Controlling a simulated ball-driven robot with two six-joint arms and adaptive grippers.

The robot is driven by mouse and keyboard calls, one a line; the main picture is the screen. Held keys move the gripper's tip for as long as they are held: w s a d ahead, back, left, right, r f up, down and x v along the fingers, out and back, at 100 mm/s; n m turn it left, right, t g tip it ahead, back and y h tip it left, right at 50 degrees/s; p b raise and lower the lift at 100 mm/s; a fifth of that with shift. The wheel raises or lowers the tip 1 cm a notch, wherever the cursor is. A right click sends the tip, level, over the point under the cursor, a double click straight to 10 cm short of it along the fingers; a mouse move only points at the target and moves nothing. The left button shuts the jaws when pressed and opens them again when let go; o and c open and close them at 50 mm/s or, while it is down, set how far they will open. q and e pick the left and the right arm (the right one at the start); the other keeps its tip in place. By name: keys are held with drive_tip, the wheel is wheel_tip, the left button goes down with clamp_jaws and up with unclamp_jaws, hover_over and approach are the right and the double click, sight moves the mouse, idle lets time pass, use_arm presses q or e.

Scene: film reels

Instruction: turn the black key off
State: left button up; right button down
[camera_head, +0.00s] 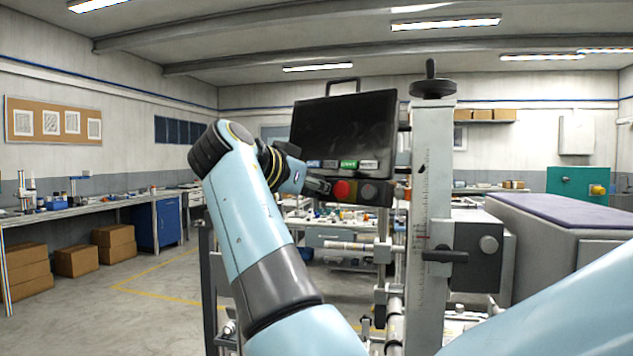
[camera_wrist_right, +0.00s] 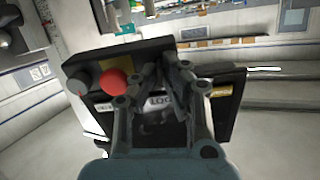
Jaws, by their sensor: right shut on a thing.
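A dark screen unit (camera_head: 345,125) carries a control strip below it with a red button (camera_head: 342,189) and a dark round knob (camera_head: 368,191). My right gripper (camera_head: 318,186) is at the left end of this strip, beside the red button. In the right wrist view my right gripper (camera_wrist_right: 170,68) has its fingers close together at the strip, shut on the black key, which the fingers hide almost wholly. Its turn angle cannot be read. The red button (camera_wrist_right: 115,82) and grey knob (camera_wrist_right: 80,82) are left of the fingers there. My left gripper is not in view.
A grey post (camera_head: 433,200) with a black handwheel (camera_head: 432,88) stands right of the screen. A dark block with a grey knob (camera_head: 488,244) is on its right. A bench (camera_head: 325,240) stands behind.

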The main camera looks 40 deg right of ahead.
drive_tip(key=shift+r+n, duration=0.15)
drive_tip(key=shift+n, duration=0.45)
drive_tip(key=shift+p, duration=0.35)
drive_tip(key=c, duration=1.5)
unclamp_jaws()
